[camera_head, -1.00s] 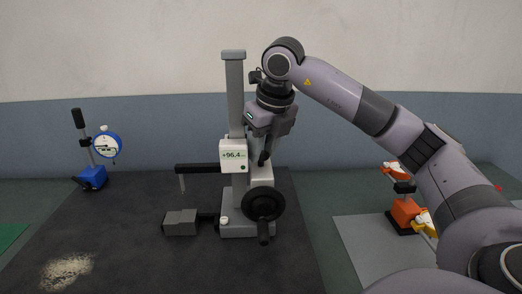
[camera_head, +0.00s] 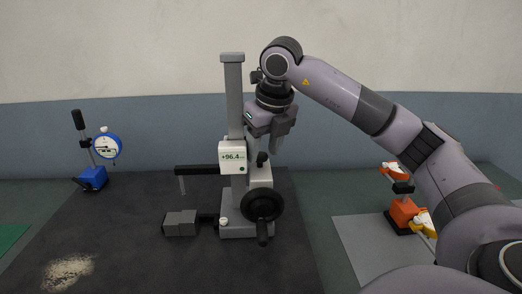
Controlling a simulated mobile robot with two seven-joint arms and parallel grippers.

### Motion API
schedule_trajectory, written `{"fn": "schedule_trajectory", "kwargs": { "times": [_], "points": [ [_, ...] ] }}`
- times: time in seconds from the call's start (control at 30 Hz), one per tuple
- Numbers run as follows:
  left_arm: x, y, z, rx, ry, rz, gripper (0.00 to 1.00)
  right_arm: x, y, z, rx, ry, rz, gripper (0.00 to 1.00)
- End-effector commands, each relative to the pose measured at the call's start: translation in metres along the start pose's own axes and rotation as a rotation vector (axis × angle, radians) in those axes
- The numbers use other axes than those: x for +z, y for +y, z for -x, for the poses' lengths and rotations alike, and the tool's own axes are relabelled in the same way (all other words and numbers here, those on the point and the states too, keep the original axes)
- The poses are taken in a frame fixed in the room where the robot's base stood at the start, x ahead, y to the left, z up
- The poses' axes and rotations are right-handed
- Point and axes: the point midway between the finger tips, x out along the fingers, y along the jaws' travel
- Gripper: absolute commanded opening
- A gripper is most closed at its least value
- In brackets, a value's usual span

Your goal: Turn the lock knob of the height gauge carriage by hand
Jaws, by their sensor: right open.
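The height gauge has a tall grey column (camera_head: 234,100) on a grey base (camera_head: 238,229). Its carriage carries a white display (camera_head: 232,157) reading +96.4 and a dark arm (camera_head: 196,169) reaching left. A small black knob (camera_head: 262,159) shows at the carriage's right side, which looks like the lock knob. A black handwheel (camera_head: 262,204) with a handle is lower down. My right gripper (camera_head: 276,150) is open, fingers pointing down, just above and right of the small knob. I cannot tell whether it touches the knob. My left gripper is not in view.
A grey block (camera_head: 181,223) lies left of the base. A dial indicator on a blue stand (camera_head: 93,178) is at the far left. A pale powdery patch (camera_head: 68,272) lies on the dark mat (camera_head: 130,245). An orange and yellow item (camera_head: 405,212) stands right.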

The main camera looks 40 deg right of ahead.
Motion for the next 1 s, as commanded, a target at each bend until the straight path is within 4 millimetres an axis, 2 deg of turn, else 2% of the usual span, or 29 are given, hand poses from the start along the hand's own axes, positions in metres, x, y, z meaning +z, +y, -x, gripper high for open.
{"fn": "schedule_trajectory", "kwargs": {
  "times": [0.03, 0.33, 0.57, 0.8, 1.0],
  "points": [
    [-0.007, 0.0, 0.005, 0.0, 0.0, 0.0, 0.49, 0.009, 0.002, 0.014, 0.014, -0.032, -0.013, 0.55],
    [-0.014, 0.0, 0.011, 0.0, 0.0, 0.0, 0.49, 0.013, 0.002, 0.026, 0.015, -0.035, -0.012, 0.55],
    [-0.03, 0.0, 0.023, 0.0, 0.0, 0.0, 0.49, 0.019, 0.002, 0.048, 0.016, -0.034, -0.012, 0.55],
    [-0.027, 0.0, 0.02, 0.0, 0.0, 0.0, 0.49, 0.024, 0.002, 0.065, 0.017, -0.035, -0.012, 0.55],
    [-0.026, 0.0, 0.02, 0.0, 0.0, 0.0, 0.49, 0.025, 0.002, 0.068, 0.016, -0.034, -0.012, 0.55]
  ]
}}
